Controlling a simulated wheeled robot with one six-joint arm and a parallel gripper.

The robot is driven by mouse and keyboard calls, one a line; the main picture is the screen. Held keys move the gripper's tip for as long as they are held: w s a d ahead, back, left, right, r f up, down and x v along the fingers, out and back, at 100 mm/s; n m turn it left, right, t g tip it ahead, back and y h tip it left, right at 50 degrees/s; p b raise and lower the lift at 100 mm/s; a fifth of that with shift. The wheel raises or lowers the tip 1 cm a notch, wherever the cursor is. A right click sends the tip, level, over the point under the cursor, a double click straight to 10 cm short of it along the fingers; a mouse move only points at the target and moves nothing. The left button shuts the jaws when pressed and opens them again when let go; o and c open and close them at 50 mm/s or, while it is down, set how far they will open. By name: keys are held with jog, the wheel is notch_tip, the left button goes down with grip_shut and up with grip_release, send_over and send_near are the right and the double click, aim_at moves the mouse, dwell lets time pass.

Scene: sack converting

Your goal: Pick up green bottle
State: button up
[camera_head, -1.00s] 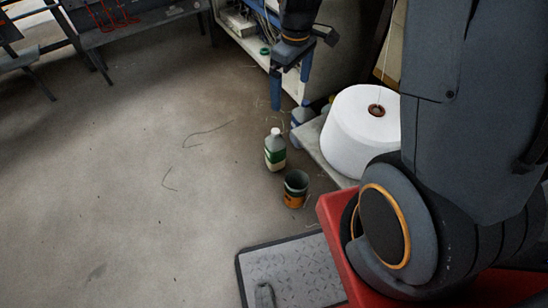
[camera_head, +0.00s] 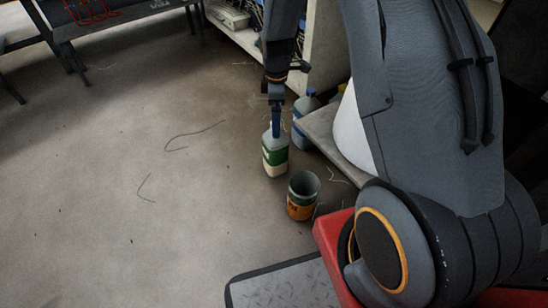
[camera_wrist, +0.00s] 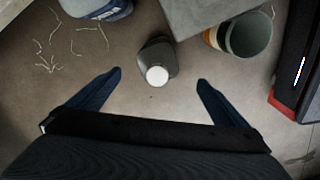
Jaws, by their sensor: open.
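The green bottle (camera_head: 274,157) stands upright on the floor, with a green and white label in the head view. In the wrist view the bottle (camera_wrist: 157,60) shows from above with its white cap, ahead of and between the two fingertips. My gripper (camera_head: 275,128) is at the height of the bottle's top in the head view and overlaps its cap there. In the wrist view my gripper (camera_wrist: 160,80) is open, its blue fingers wide apart with nothing held. I cannot tell whether a finger touches the bottle.
A dark cup with an orange band (camera_head: 302,196) stands close to the bottle's right; it also shows in the wrist view (camera_wrist: 238,38). A blue container (camera_head: 305,112) stands behind right, beside a grey slab (camera_head: 322,135).

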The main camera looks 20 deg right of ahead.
aim_at(275, 148)
jog(key=shift+w+f+b, duration=0.3)
jog(key=shift+f, duration=0.55)
notch_tip(275, 148, down, 7)
jog(key=b, duration=0.4)
jog(key=shift+s, duration=0.1)
jog(key=c, duration=2.1)
jog(key=shift+c, duration=0.2)
